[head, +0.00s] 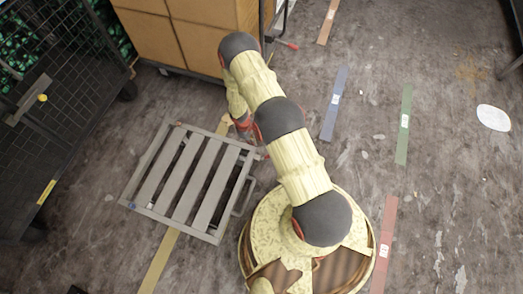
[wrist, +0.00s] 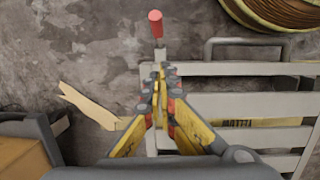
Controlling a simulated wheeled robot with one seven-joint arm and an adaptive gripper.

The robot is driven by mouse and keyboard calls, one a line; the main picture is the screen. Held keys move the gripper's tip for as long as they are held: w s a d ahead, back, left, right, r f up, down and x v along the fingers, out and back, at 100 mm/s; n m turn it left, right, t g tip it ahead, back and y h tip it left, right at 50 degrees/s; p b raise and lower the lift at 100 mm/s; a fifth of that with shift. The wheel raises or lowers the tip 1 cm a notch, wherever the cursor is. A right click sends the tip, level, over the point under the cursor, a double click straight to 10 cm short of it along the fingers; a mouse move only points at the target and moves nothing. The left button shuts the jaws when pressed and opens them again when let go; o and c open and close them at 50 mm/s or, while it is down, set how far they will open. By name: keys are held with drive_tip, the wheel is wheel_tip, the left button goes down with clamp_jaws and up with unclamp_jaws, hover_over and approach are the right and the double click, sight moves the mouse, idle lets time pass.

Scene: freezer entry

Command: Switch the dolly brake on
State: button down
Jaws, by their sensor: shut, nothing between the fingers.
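The dolly (head: 192,178) is a low grey slatted platform on the floor, left of my base; its slats (wrist: 245,105) also fill the right of the wrist view. A brake lever with a red grip (wrist: 155,22) sticks out from its corner on a short grey stem. My gripper (wrist: 160,72) is shut and empty, its tips over the dolly's corner, in line with the lever's stem; the red grip lies beyond the tips. I cannot tell whether the tips touch the stem. In the head view my gripper (head: 243,128) is partly hidden by my arm.
A black mesh cage cart (head: 75,85) stands at left. Stacked cardboard boxes (head: 190,35) stand on a cart at the top, with another red-handled lever (head: 288,44) beside them. A yellow floor strip (head: 160,262) runs under the dolly. The floor at right is open, with coloured strips.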

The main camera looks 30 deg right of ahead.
drive_tip(key=shift+w+a, duration=0.1)
drive_tip(key=shift+a, duration=0.05)
drive_tip(key=shift+f, duration=0.1)
drive_tip(key=shift+s+d+f+b, duration=0.5)
drive_tip(key=shift+d+f+b, duration=0.35)
drive_tip(key=shift+f, duration=1.1)
drive_tip(key=shift+s+d+f+b, duration=0.55)
drive_tip(key=shift+f+b, duration=0.45)
drive_tip(key=shift+f, duration=0.95)
drive_tip(key=shift+s+d+f+b, duration=0.45)
drive_tip(key=shift+d+f+b, duration=0.4)
drive_tip(key=shift+f, duration=1.1)
drive_tip(key=shift+s+a, duration=0.1)
